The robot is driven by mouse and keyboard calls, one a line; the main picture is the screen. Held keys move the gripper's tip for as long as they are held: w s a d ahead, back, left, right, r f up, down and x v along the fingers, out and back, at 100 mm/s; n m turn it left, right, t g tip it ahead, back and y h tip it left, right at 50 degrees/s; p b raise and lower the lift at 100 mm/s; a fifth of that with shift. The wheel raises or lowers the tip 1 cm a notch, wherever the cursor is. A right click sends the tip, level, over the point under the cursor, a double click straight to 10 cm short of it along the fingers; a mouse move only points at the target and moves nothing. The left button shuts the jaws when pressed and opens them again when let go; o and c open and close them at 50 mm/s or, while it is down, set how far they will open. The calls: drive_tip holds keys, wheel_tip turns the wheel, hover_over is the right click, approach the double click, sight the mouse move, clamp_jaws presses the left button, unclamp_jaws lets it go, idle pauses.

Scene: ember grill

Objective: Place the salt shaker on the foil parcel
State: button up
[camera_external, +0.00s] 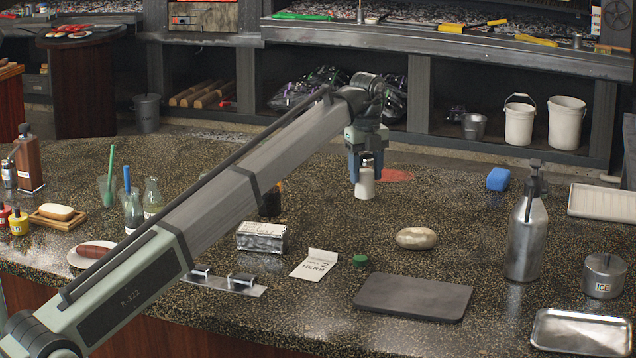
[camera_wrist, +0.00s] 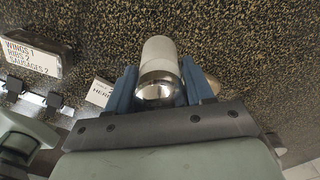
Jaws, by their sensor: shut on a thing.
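The salt shaker (camera_external: 365,186) has a white body and a shiny metal cap; in the wrist view it is upright between my fingers (camera_wrist: 158,55). My gripper (camera_external: 366,168) is shut on it near the cap, over the back middle of the counter. I cannot tell whether its base touches the counter. The foil parcel (camera_external: 261,238) is a silver block with a pale lettered top, on the counter to the left and nearer the camera. In the wrist view its lettered top (camera_wrist: 30,57) shows at the upper left. The parcel and shaker are well apart.
A herb packet (camera_external: 314,263), green cap (camera_external: 360,260) and oval tan item (camera_external: 416,238) lie in front of my gripper. A dark board (camera_external: 413,297) is at the front. A tall steel bottle (camera_external: 524,240) and blue sponge (camera_external: 498,179) are right. Glass bottles (camera_external: 152,195) stand left.

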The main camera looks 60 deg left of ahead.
drive_tip(key=s+a+r, duration=0.3)
drive_tip(key=a, duration=0.2)
drive_tip(key=m, duration=0.2)
hover_over(262, 229)
drive_tip(key=shift+a+f, duration=0.1)
drive_tip(key=shift+f, duration=3.4)
drive_tip(key=o, duration=1.2)
drive_tip(key=shift+f, duration=0.1)
